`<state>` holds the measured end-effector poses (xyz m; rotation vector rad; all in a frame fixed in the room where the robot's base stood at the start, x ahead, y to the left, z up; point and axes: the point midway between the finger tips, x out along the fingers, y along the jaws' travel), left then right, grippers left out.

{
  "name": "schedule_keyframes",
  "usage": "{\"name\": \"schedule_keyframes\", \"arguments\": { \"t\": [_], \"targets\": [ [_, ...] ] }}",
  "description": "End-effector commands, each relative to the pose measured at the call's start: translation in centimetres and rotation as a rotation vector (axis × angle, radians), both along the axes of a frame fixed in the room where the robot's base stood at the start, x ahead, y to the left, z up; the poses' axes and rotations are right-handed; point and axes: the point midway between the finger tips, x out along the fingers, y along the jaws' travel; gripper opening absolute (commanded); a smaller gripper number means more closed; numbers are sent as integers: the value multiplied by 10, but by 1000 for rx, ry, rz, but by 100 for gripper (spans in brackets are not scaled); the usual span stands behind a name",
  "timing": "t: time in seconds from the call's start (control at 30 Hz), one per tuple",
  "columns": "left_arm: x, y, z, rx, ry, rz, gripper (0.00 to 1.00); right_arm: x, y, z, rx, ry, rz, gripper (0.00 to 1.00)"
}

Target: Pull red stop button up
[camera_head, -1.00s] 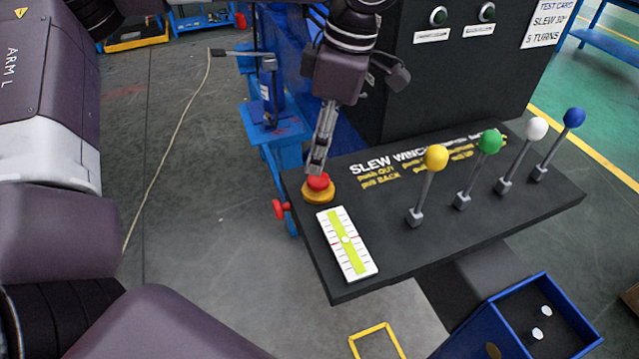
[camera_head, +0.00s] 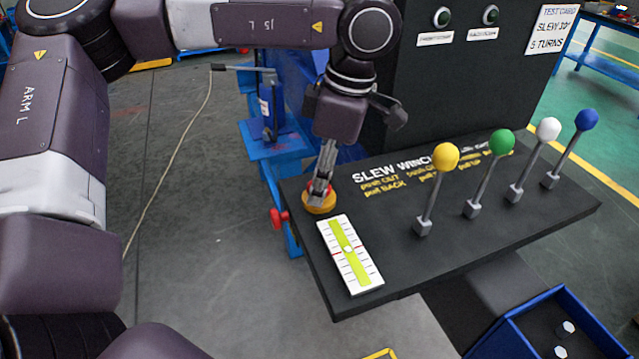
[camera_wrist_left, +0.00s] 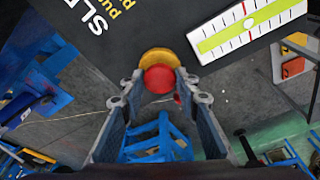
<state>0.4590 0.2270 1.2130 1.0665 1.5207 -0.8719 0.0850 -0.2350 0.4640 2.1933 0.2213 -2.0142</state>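In the head view the yellow base (camera_head: 319,204) shows below my left gripper (camera_head: 321,186), whose fingers hide most of the red cap. In the left wrist view my left gripper (camera_wrist_left: 160,77) has its fingers apart, one on each side of the red cap. The fingertips are close to the cap's sides; I see no clear grip on it. My right gripper is not in view.
The black panel (camera_head: 400,235) carries a white and yellow-green level gauge (camera_head: 350,254) and levers with yellow (camera_head: 445,156), green (camera_head: 502,143), white (camera_head: 549,129) and blue (camera_head: 586,119) knobs. A red knob (camera_head: 279,218) sticks out at the panel's left edge. A blue bin (camera_head: 500,340) stands lower right.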

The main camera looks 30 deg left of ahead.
Motion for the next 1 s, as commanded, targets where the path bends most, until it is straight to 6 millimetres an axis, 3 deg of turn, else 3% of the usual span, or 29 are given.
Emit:
{"name": "schedule_keyframes", "arguments": {
  "t": [0.1, 0.67, 0.7, 0.8, 0.87, 1.0],
  "targets": [
    [0, 0, 0, 0, 0, -1, 10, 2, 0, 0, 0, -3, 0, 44],
    [0, 0, 14, -1, -1, 1, 10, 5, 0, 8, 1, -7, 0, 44],
    [0, 0, 14, -1, -1, 1, 30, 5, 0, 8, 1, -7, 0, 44],
    [0, 0, 13, -1, -1, 0, 41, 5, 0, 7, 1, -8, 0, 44],
    [0, 0, 13, 0, -1, 0, 46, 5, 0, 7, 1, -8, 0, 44],
    [0, 0, 13, 0, 0, 0, 46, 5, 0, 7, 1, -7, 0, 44]
  ]
}}
